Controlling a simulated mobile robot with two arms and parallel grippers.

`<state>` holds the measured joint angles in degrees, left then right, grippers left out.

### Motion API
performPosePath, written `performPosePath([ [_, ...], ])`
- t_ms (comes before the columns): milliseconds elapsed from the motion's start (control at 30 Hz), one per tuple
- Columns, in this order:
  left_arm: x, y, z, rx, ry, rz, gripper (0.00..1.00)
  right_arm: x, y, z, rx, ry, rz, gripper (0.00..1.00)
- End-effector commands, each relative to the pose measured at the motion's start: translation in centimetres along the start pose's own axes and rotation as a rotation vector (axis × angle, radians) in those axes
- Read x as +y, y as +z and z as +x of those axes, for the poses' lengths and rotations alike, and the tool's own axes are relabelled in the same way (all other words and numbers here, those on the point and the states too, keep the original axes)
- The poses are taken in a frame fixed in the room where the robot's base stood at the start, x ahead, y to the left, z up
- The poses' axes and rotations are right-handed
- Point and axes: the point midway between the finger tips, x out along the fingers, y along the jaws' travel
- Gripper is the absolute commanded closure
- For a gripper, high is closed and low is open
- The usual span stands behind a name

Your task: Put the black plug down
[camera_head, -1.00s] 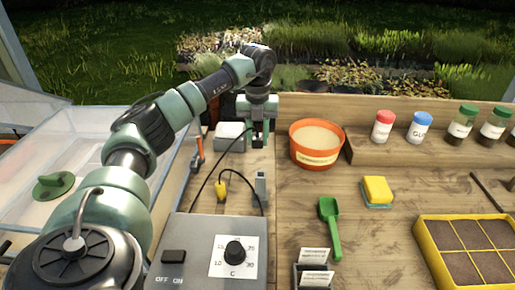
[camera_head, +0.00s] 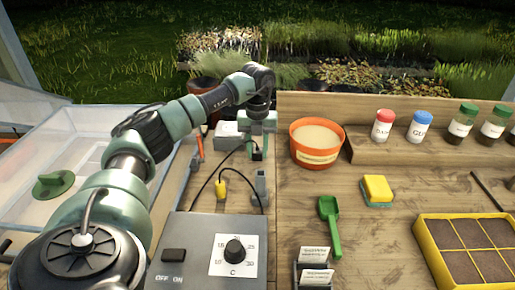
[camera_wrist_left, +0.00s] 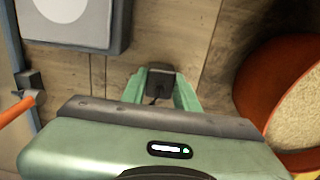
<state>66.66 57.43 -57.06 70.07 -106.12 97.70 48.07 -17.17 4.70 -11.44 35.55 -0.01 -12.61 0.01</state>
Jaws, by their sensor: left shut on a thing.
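My left gripper (camera_head: 257,150) is at the back of the bench, pointing down, to the left of the orange bowl. It is shut on the black plug (camera_wrist_left: 160,82), which sits between the green fingertips in the left wrist view. In the head view the plug is mostly hidden by the fingers. Its black cable (camera_head: 233,152) runs from the gripper to the grey control box (camera_head: 205,239). Whether the plug touches the bench is hard to tell. My right gripper is not in view.
A yellow plug (camera_head: 221,189) and a grey upright piece (camera_head: 261,183) stand nearer me. A pale box (camera_head: 228,128) is left of the gripper; the orange bowl (camera_head: 316,157) is close on its right. Bare planks (camera_head: 295,195) lie in front of the bowl.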

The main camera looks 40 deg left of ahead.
Motion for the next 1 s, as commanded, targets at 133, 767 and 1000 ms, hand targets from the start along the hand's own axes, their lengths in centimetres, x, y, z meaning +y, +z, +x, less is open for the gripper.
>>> performPosePath([
  [133,0.0,0.0,0.0,0.000,0.000,0.000,0.48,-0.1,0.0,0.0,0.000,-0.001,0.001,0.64],
  [767,-0.1,0.1,-4.8,-0.005,-0.005,0.000,0.48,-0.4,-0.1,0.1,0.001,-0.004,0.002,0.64],
  [1000,-0.1,0.1,-10.1,-0.003,-0.004,-0.001,0.48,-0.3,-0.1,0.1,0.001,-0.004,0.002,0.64],
])
